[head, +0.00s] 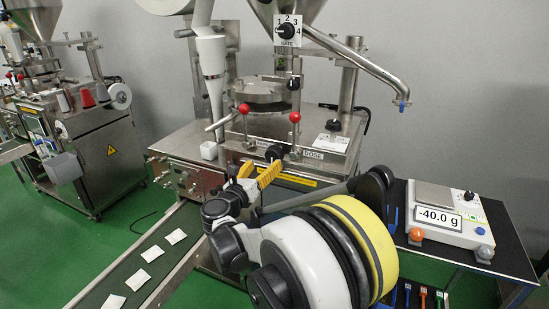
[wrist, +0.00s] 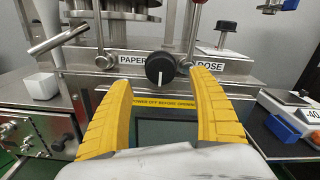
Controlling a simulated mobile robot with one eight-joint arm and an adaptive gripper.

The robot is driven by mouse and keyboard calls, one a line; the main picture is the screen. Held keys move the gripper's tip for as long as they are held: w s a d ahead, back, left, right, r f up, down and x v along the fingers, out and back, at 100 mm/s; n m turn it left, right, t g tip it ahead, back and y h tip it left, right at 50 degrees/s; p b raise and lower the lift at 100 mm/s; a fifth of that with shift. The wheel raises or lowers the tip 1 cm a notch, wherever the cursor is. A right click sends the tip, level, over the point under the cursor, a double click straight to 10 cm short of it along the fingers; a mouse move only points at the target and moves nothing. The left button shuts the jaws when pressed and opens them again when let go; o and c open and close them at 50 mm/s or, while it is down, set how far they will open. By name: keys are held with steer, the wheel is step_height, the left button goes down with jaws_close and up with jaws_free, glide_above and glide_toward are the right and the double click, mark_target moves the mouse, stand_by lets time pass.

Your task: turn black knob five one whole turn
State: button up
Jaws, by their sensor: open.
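A round black knob (wrist: 160,68) with a pale pointer line sits on the steel front of the machine, between the PAPER and DOSE labels. I see no number on it, so I cannot tell for sure that it is knob five. It also shows in the head view (head: 274,152), just beyond the yellow fingers. My gripper (wrist: 163,86) is open and empty, its fingers spread left and right of the knob in the wrist view. The knob appears between and slightly above the fingertips, and I cannot tell the remaining gap. My gripper also shows in the head view (head: 258,171).
Two red-ball levers (head: 245,108) (head: 295,117) rise behind the knob. A numbered gate knob (head: 286,31) is higher up. A black-topped knob (wrist: 228,27) stands at right. A scale (head: 445,212) reading -40.0 g is on the right-hand table. Teabags lie on the conveyor (head: 118,274).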

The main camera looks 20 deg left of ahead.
mark_target(272, 156)
steer(key=w, duration=0.2)
steer(key=w+b, duration=0.1)
steer(key=w, duration=0.2)
steer(key=w+b, duration=0.1)
steer(key=w, duration=0.1)
steer(key=shift+w+d, duration=0.35)
steer(key=c, duration=1.2)
